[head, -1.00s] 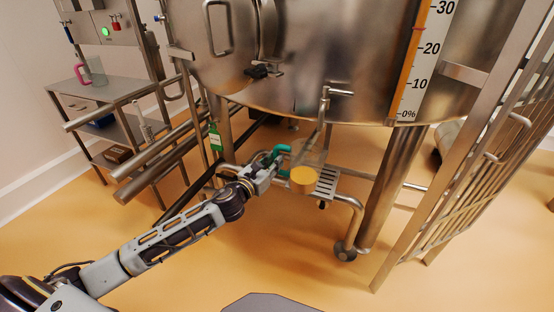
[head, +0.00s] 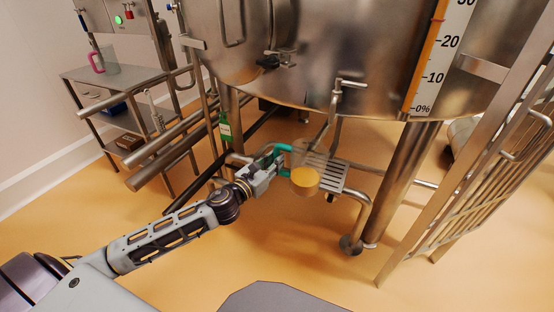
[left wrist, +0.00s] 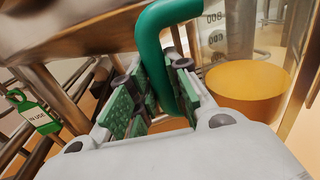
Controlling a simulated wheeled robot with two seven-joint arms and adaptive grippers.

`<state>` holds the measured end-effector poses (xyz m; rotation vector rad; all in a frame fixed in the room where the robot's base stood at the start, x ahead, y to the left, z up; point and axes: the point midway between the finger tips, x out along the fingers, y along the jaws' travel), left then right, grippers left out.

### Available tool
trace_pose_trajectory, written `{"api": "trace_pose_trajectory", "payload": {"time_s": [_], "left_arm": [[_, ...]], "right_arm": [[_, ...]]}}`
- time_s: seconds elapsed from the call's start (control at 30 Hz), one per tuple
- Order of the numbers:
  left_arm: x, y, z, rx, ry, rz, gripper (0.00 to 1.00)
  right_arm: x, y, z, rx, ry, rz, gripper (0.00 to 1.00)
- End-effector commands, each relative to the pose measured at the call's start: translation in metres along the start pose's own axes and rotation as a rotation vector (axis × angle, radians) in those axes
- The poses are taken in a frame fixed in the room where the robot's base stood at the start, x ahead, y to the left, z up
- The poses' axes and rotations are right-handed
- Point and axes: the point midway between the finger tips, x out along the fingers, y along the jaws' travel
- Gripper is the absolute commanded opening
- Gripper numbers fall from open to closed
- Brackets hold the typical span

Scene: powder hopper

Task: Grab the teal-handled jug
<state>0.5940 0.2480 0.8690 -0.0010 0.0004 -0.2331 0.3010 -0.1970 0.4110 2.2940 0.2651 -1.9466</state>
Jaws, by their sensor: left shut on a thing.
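The teal-handled jug (head: 305,179) is clear, with orange-yellow contents in its lower part. In the head view it is at the slotted metal shelf (head: 345,177) under the tank's tap; I cannot tell if it touches the shelf. My left gripper (head: 276,164) is shut on its teal handle. In the left wrist view the handle (left wrist: 153,50) runs down between the green finger pads of the gripper (left wrist: 158,100). The jug's clear wall with grey markings (left wrist: 225,40) stands beyond. My right gripper is not in view.
The steel tank (head: 310,60) with its tap (head: 340,92) hangs above the jug. A metal leg (head: 400,185) and a barred gate (head: 480,180) stand to the right. A pink-handled jug (head: 103,62) stands on the side table. The floor in front is clear.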

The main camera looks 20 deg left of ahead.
Motion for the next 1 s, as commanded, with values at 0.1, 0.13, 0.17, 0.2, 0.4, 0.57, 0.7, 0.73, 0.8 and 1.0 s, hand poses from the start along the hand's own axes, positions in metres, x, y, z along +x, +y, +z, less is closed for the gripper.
{"api": "trace_pose_trajectory", "payload": {"time_s": [0.1,0.13,0.17,0.2,0.4,0.57,0.7,0.73,0.8,1.0], "left_arm": [[-0.006,0.0,0.001,0.001,-0.002,0.0,0.0],[-0.007,0.0,0.001,0.001,-0.002,0.0,0.0],[-0.009,0.0,0.001,0.001,-0.002,-0.001,0.0],[-0.011,-0.001,0.001,0.001,-0.002,-0.001,0.0],[-0.019,0.0,0.001,-0.001,-0.002,0.0,0.0],[-0.025,0.0,0.001,0.0,-0.002,-0.001,0.0],[-0.028,0.0,0.001,0.0,-0.002,0.0,0.0],[-0.029,0.0,0.001,0.0,-0.002,0.0,0.0],[-0.031,0.0,0.001,-0.001,-0.002,0.0,0.0],[-0.034,0.0,0.002,0.0,-0.002,-0.001,0.0]], "right_arm": [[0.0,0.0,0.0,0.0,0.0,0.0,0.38],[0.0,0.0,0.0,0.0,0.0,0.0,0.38],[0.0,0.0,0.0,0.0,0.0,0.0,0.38],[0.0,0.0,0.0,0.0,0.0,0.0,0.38],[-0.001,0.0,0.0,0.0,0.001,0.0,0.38],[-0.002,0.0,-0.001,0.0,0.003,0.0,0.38],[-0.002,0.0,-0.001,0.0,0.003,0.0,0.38],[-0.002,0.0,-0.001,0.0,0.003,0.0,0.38],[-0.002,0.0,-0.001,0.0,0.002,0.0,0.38],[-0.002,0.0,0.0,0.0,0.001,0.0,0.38]]}}
